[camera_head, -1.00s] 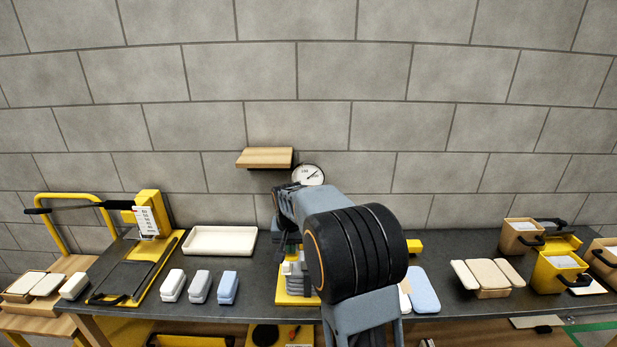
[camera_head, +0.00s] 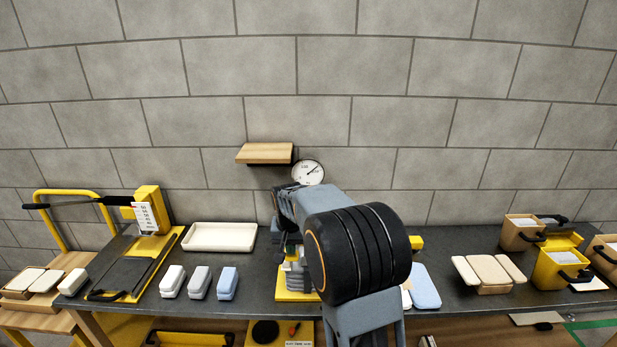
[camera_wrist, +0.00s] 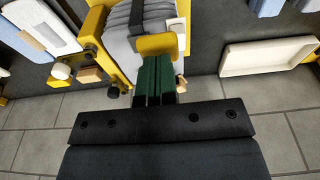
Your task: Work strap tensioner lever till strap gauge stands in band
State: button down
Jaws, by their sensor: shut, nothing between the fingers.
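In the wrist view my gripper (camera_wrist: 157,62) is shut and empty, its green fingers side by side. Its tips are at a yellow block (camera_wrist: 157,44), which looks like the lever's end; whether they touch it I cannot tell. Behind the block is a strapped grey stack (camera_wrist: 128,40) on a yellow frame (camera_wrist: 93,28). The head view shows part of this stack (camera_head: 296,280) on a yellow base (camera_head: 292,297), with my arm covering the rest. A round white dial (camera_head: 308,172) is on the wall behind; its fine marks are too small to read. I cannot tell which gauge is the strap's.
A wooden wall shelf (camera_head: 264,153) is beside the dial. A cream tray (camera_head: 220,237) is on the dark bench (camera_head: 455,250). A yellow device with a scale card (camera_head: 145,217) stands at left. Several bins, including a yellow one (camera_head: 553,278), stand at right.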

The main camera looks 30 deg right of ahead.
aim_at(291, 260)
jog(key=shift+s+a+f+b, duration=0.1)
jog(key=shift+s+f+b, duration=0.15)
jog(key=shift+f, duration=0.2)
jog(key=shift+s+a+f+b, duration=0.15)
jog(key=shift+f+b, duration=0.15)
jog(key=shift+f, duration=0.15)
jog(key=shift+f+b, duration=1.2)
jog(key=shift+f, duration=0.55)
jog(key=shift+f+b, duration=0.75)
jog(key=shift+f, duration=0.1)
jog(key=shift+w+d+r+p, duration=0.1)
jog(key=shift+r+p, duration=0.7)
jog(key=shift+r, duration=0.15)
jog(key=shift+w+d+r+p, duration=0.1)
jog(key=shift+r+p, duration=0.65)
jog(key=shift+r, duration=0.35)
